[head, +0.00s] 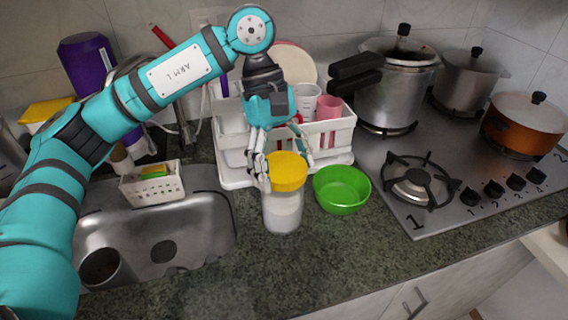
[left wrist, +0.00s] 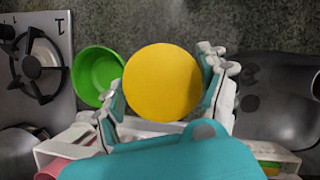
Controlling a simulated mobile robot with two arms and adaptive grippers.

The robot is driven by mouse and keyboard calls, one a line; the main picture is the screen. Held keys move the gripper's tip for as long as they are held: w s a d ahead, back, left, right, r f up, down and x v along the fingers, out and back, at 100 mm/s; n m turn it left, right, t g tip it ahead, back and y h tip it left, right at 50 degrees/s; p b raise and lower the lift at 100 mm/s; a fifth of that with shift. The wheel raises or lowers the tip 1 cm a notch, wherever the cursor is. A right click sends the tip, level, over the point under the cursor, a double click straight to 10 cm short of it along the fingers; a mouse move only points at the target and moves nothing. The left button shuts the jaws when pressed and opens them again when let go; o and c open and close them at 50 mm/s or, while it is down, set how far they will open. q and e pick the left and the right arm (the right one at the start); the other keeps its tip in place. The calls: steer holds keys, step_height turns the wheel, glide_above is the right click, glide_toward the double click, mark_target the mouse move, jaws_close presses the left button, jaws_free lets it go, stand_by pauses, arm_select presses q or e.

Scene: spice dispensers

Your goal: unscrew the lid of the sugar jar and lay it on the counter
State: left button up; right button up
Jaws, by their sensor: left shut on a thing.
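The sugar jar (head: 282,213) stands upright on the counter between the sink and the green bowl. It is clear, with white contents. The round yellow lid (head: 287,172) is at the jar's mouth; I cannot tell whether it rests on the rim or is slightly above it. My left gripper (head: 284,163) reaches down from behind and is shut on the lid, with fingers at its sides. In the left wrist view the lid (left wrist: 162,83) sits between the fingers and hides the jar. My right gripper is not in view.
A green bowl (head: 342,189) stands close right of the jar. A white dish rack (head: 333,138) with cups is behind. The steel sink (head: 205,232) is left, the stove (head: 470,185) with pots right. The counter (head: 330,255) in front of the jar is clear.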

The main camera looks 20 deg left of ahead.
mark_target(290, 172)
arm_select(q)
steer(key=shift+r+p, duration=1.1)
steer(key=shift+r, duration=0.9)
